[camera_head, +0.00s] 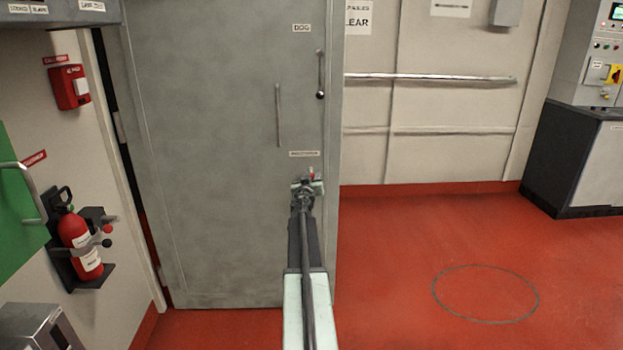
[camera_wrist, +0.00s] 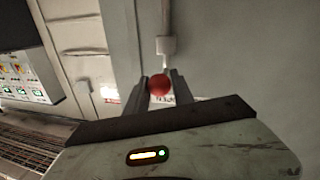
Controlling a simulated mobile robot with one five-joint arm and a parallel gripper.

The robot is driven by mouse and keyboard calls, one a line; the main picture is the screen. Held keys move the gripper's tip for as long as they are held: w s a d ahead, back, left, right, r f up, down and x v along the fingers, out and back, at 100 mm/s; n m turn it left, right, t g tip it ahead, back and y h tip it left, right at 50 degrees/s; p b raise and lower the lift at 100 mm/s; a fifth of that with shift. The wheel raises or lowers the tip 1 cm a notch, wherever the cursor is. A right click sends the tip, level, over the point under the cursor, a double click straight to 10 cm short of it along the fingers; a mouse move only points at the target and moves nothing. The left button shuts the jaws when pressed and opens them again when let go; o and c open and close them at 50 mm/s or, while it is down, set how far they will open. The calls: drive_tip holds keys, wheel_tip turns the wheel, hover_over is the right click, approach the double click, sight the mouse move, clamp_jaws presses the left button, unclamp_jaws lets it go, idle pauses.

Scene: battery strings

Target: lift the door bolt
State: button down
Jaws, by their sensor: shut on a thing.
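The grey door (camera_head: 215,150) stands upright in front of me. My gripper (camera_head: 308,183) is shut on the knob. In the head view my gripper and arm hide most of the bolt.
Higher on the door are a straight handle (camera_head: 278,115) and a lever with a black knob (camera_head: 320,94) under a "DOG" label. A fire extinguisher (camera_head: 80,243) hangs at left. A wall rail (camera_head: 430,77) and a control cabinet (camera_head: 585,120) are at right. The red floor (camera_head: 400,270) there is clear.

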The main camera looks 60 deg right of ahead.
wheel_tip(320, 180, up, 2)
drive_tip(key=shift+a+r+p, duration=0.1)
drive_tip(key=shift+p, duration=0.25)
drive_tip(key=shift+f, duration=0.4)
drive_tip(key=c, duration=1.1)
unclamp_jaws()
drive_tip(key=shift+r, duration=0.1)
drive_tip(key=v, duration=0.7)
drive_tip(key=shift+s+a, duration=0.2)
drive_tip(key=shift+a, duration=0.15)
